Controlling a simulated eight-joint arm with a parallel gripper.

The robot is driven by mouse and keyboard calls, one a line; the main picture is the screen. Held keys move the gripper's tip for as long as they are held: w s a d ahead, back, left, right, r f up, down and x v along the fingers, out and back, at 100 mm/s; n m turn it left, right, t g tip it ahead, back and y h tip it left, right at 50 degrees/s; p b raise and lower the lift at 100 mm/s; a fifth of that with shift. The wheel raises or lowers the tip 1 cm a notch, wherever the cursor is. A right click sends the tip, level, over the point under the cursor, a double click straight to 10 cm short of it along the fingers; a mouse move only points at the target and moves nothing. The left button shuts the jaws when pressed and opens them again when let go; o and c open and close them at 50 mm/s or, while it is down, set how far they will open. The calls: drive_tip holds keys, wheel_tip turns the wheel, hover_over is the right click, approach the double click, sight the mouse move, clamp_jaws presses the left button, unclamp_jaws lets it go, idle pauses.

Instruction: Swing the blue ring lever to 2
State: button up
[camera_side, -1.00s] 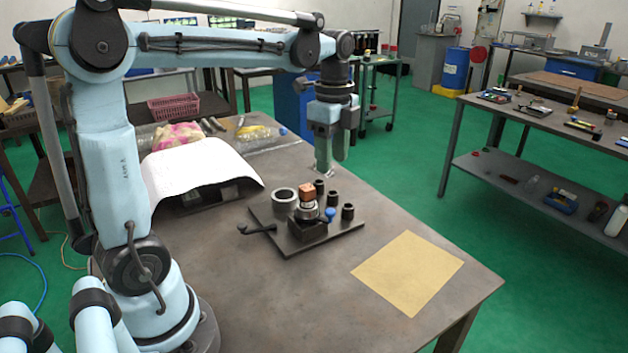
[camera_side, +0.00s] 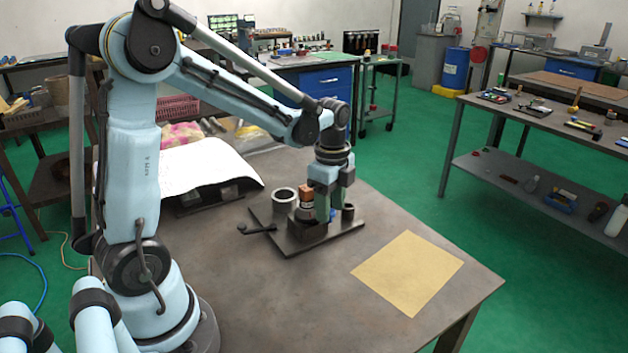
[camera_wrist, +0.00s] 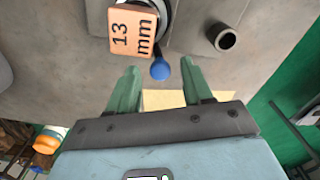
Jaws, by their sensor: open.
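The blue ball knob of the ring lever (camera_wrist: 160,69) shows in the wrist view between the two green fingertips of my gripper (camera_wrist: 160,66), with gaps at both sides. In the side view my gripper (camera_side: 323,208) is low over the right side of the chuck, open, and the blue knob (camera_side: 332,213) is mostly hidden beside the fingers. The chuck's dark base plate (camera_side: 344,239) lies on the table. A copper-coloured block marked "13 mm" (camera_wrist: 132,31) sits on top of the chuck and also shows in the side view (camera_side: 305,192). I cannot read any position marks.
A tan sheet (camera_side: 408,273) lies at front right. The front table area is clear.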

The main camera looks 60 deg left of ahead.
drive_tip(key=shift+f, duration=0.1)
drive_tip(key=shift+c, duration=0.4)
clamp_jaws()
drive_tip(key=shift+w, duration=0.1)
